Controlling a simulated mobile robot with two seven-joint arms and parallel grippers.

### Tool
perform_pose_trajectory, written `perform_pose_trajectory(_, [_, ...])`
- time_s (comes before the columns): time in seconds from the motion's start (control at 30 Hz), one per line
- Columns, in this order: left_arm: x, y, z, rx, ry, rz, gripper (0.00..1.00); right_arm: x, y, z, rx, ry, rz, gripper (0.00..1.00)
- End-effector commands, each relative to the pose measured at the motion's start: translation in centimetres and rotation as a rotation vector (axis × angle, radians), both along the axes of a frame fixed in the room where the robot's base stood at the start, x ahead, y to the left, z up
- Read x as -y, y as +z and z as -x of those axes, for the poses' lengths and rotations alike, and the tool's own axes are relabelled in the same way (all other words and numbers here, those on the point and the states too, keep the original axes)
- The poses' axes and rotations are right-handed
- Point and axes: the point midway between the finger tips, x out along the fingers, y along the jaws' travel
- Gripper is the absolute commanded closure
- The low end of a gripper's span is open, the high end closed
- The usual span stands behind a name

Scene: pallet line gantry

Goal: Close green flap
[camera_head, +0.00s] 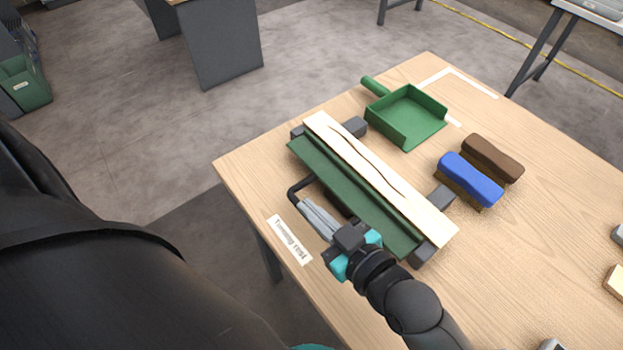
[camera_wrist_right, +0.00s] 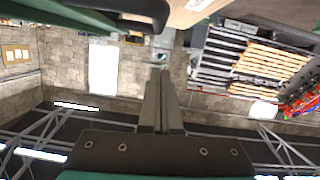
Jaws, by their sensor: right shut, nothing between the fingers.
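The green flap (camera_head: 350,192) is a long dark green panel on a bench fixture. It lies along the near-left side of a pale wooden board (camera_head: 380,170), leaving the board's top uncovered. A black bent handle (camera_head: 298,188) sticks out from its near-left side. My right gripper (camera_head: 307,207) is shut and empty, its fingertips close to the handle; I cannot tell whether they touch. In the right wrist view the closed fingers (camera_wrist_right: 163,80) point up, with a green edge (camera_wrist_right: 62,14) and a dark bar (camera_wrist_right: 128,8) beyond them. My left gripper is not in view.
On the wooden table (camera_head: 530,260) are a green dustpan (camera_head: 408,115), a blue brush (camera_head: 470,178) and a brown brush (camera_head: 492,157) beyond the fixture. A white label (camera_head: 289,239) lies near the table's left edge. The table's right part is mostly clear.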

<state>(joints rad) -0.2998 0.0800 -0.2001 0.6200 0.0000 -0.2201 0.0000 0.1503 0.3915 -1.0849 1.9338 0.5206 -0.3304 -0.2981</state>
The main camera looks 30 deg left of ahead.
Motion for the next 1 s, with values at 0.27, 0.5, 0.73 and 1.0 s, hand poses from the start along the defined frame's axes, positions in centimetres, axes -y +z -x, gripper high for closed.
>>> perform_pose_trajectory(0.27, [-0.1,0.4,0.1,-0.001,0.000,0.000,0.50,4.7,1.0,2.0,0.000,0.000,0.004,1.00])
perform_pose_trajectory(0.5, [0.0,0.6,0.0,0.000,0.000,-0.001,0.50,7.6,1.8,3.2,0.000,0.000,0.003,1.00])
perform_pose_trajectory(0.73, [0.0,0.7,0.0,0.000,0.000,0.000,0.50,8.8,2.2,3.8,0.000,0.000,0.001,1.00])
perform_pose_trajectory(1.0, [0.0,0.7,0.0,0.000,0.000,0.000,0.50,8.9,2.2,3.8,0.000,0.000,0.001,1.00])
